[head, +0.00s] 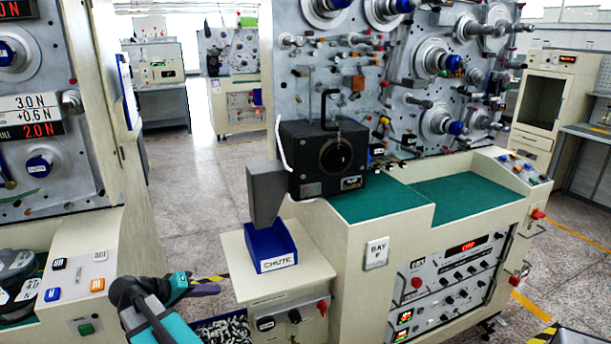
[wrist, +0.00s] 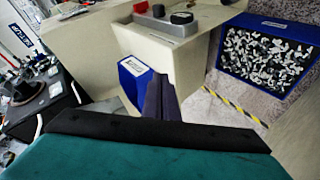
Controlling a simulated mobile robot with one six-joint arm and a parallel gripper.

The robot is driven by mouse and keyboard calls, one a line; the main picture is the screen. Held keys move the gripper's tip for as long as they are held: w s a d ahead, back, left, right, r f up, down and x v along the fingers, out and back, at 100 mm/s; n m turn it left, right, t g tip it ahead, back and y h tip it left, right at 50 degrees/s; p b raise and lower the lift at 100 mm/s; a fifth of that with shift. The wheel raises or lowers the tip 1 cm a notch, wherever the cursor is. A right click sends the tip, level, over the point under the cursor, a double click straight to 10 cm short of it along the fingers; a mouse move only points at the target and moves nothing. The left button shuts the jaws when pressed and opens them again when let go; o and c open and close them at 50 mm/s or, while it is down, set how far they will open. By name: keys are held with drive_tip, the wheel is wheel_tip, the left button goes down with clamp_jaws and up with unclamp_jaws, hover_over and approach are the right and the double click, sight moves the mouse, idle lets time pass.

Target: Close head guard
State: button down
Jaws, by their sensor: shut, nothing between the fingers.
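In the head view, a black head box (head: 307,165) with a round dark opening in its front stands on the left end of the green bench top. A black loop handle (head: 325,105) rises over it, with a thin clear or wire frame behind. I cannot tell for certain which part is the head guard, nor how far it is open. My gripper (head: 208,289) is low and left of the box, clear of it, below the grey chute (head: 266,193). In the wrist view its dark fingers (wrist: 160,96) are together with nothing between them.
A blue box marked CHUTE (head: 271,246) sits on a cream side cabinet (head: 245,281); it also shows in the wrist view (wrist: 135,82). A blue bin of metal parts (wrist: 236,66) stands on the floor. Another machine (head: 85,250) stands close on the left.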

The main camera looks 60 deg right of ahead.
drive_tip(key=s+d+r+m+g+h+p, duration=0.1)
drive_tip(key=s+d+r+m+h, duration=0.2)
drive_tip(key=r, duration=1.1)
drive_tip(key=d+r+m+g+p, duration=0.15)
drive_tip(key=d+r+m, duration=0.25)
drive_tip(key=r, duration=1)
drive_tip(key=s+r+m+g+p, duration=0.1)
drive_tip(key=s+r+m, duration=0.3)
drive_tip(key=r, duration=0.7)
drive_tip(key=s+r+m+g+p, duration=0.1)
drive_tip(key=s+r+m+g, duration=0.3)
drive_tip(key=s+r, duration=0.3)
wheel_tip(320, 180, up, 5)
drive_tip(key=shift+a+f+m+h, duration=0.2)
drive_tip(key=shift+m+h, duration=0.2)
drive_tip(key=shift+m, duration=0.1)
drive_tip(key=shift+s+d+p, duration=0.1)
drive_tip(key=shift+d+p, duration=0.05)
drive_tip(key=shift+p, duration=0.15)
drive_tip(key=p+x, duration=0.5)
drive_tip(key=x, duration=0.8)
drive_tip(key=shift+d+p, duration=0.3)
drive_tip(key=shift+p, duration=0.1)
drive_tip(key=shift+s+f, duration=0.1)
